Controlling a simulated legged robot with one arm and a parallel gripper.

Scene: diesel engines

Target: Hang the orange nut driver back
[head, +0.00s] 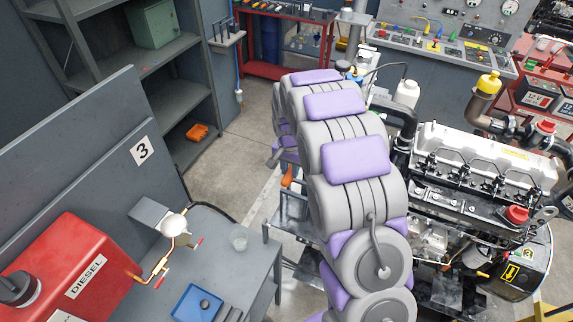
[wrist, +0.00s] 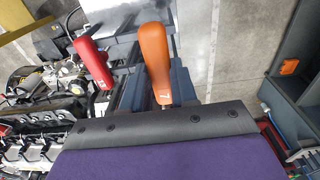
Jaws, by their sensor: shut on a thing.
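The orange nut driver (wrist: 156,62) shows its handle, marked 7, in the wrist view, sticking out past the edge of my gripper (wrist: 160,122). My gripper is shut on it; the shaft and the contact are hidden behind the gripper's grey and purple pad. A red-handled driver (wrist: 91,61) stands just left of it, apart from it. The spot where the nut driver hangs cannot be made out.
A diesel engine (head: 480,165) stands right of my arm. Grey shelving (head: 180,100) stands behind. Bare floor (head: 235,150) lies between.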

